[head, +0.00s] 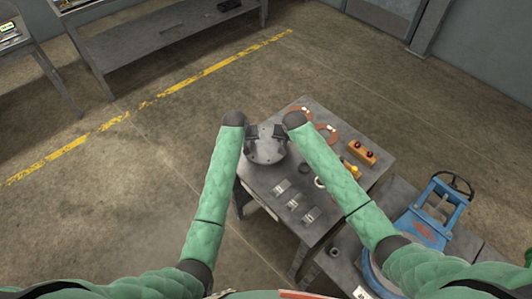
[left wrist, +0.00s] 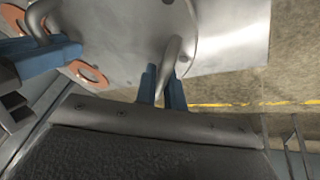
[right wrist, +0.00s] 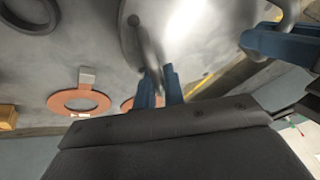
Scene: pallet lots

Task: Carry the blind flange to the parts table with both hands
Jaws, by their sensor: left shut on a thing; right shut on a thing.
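The blind flange (head: 266,152) is a grey metal disc with two bent-bar handles. In the head view it is level over the far left part of the grey parts table (head: 258,183). My left gripper (head: 251,133) is shut on one handle, which shows between its blue fingers in the left wrist view (left wrist: 163,88). My right gripper (head: 281,131) is shut on the opposite handle, seen in the right wrist view (right wrist: 158,86). I cannot tell whether the flange touches the tabletop or hangs just above it.
Copper rings (head: 328,133) lie beyond my right forearm. Several small metal pieces (head: 294,205) lie near the front. A blue machine (head: 425,228) stands at right. Open floor lies left, with a yellow line (head: 190,82).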

